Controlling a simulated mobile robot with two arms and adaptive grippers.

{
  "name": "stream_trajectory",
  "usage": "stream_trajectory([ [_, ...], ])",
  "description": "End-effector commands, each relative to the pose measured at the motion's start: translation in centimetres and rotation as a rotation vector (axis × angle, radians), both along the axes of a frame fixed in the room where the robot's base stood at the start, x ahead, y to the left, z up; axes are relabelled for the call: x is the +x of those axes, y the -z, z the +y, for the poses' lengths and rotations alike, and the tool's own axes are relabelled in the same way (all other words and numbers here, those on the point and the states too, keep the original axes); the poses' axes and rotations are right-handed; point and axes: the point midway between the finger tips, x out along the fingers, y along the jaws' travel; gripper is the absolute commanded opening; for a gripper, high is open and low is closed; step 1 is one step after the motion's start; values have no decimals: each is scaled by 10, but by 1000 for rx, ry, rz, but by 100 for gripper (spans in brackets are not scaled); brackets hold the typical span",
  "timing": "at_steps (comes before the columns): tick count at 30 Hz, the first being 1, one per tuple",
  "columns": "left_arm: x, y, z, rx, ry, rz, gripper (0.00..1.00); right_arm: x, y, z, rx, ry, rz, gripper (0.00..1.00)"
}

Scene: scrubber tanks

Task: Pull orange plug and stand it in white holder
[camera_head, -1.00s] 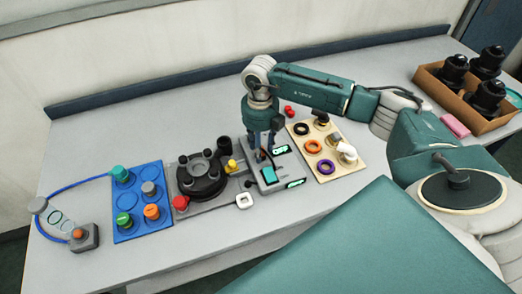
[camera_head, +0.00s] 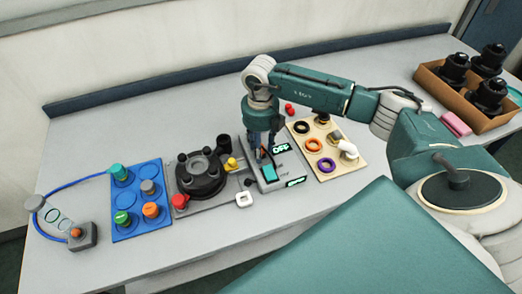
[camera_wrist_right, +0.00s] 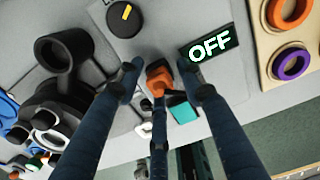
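The orange plug (camera_wrist_right: 158,77) sits in the grey switch box in the right wrist view. My right gripper (camera_head: 262,154) hangs pointing down over that box. In the wrist view its fingers (camera_wrist_right: 158,82) are spread around the plug, with gaps visible at left and right. The middle finger ends close to the plug; I cannot tell whether it touches. A small white square piece with a dark opening (camera_head: 243,193), likely the white holder, lies on the table left of the box. My left gripper is out of view.
The box has an OFF display (camera_wrist_right: 209,45), a yellow-marked black knob (camera_wrist_right: 124,16) and a teal switch (camera_head: 269,173). A black flanged fitting (camera_head: 201,176) stands to the left, before a blue tray (camera_head: 125,232). A cream board with rings (camera_head: 335,172) lies to the right.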

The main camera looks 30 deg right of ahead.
Motion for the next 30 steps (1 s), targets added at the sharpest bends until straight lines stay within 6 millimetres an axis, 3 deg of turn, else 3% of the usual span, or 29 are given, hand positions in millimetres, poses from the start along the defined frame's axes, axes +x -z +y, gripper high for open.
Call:
stream_trajectory([
  [17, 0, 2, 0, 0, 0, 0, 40, 0, 0, 0, 0, 0, 0, 38],
  [18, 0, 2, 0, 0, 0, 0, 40, 0, 0, 0, 0, 0, 0, 36],
  [24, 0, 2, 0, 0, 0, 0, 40, 0, 0, 0, 0, 0, 0, 0],
  [26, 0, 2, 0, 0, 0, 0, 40, 0, 0, 0, 0, 0, 0, 0],
  [27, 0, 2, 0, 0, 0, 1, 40, 0, 0, 0, 0, 0, -1, 36],
  [30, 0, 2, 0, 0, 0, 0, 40, 0, 0, 0, 0, 0, -1, 56],
])
